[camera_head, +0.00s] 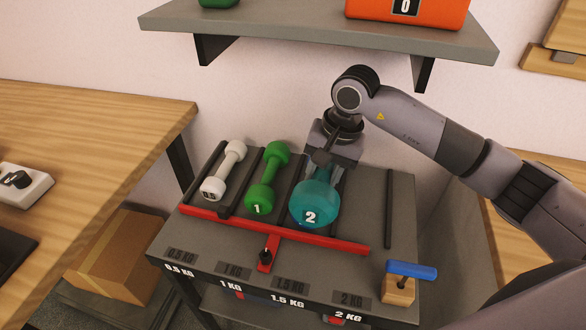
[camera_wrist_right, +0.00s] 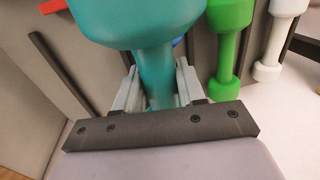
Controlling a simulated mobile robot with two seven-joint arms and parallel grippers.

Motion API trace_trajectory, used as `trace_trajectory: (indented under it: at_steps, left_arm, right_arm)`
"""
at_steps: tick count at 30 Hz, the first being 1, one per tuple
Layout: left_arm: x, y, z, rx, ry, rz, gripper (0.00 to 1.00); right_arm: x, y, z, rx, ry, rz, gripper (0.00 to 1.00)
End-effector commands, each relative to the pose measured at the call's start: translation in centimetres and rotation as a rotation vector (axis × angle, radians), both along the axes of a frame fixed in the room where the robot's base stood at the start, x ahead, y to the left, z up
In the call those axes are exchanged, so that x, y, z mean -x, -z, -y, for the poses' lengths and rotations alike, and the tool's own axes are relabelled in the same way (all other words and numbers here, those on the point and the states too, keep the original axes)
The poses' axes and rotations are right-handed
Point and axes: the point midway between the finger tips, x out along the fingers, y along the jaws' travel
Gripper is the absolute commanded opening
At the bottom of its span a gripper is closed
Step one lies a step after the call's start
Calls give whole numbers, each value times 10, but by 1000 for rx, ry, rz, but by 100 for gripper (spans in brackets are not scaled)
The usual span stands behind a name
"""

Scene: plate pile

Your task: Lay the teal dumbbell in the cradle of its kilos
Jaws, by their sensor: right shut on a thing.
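The teal dumbbell (camera_head: 314,203), marked 2, is in my right gripper (camera_head: 325,165). The gripper comes down from above, and its fingers (camera_wrist_right: 158,90) are on both sides of the teal handle (camera_wrist_right: 157,75) in the wrist view. In the head view the dumbbell overlaps the 1.5 KG lane of the grey rack (camera_head: 205,258). I cannot tell whether it touches the rack. To its right, the 2 KG cradle (camera_head: 365,210) looks empty, bounded by a dark rail (camera_head: 389,208). My left gripper is not in view.
A white dumbbell (camera_head: 223,171) and a green dumbbell (camera_head: 267,178) lie in the two left cradles. A red bar (camera_head: 215,221) crosses the rack front. A blue-handled wooden block (camera_head: 398,289) stands at front right. A grey shelf (camera_head: 290,30) with an orange box (camera_head: 440,12) hangs above.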

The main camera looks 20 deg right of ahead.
Motion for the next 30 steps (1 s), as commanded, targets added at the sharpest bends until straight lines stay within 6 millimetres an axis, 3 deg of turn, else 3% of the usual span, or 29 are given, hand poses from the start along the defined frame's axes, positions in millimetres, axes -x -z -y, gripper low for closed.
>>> trace_trajectory:
  at_steps: [1, 9, 18, 24, 30]
  left_arm:
    - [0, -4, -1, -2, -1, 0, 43]
    - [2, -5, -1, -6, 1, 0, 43]
    - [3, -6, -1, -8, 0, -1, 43]
    - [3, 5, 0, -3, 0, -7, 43]
    - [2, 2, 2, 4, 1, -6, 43]
  right_arm:
    - [0, -7, 11, -5, 5, 10, 0]
    - [8, -6, 64, -4, 5, 11, 0]
    - [14, -6, 101, -3, 3, 13, 0]
    - [14, 14, 102, -5, -1, 12, 0]
    - [14, 19, 102, -5, 1, 14, 0]
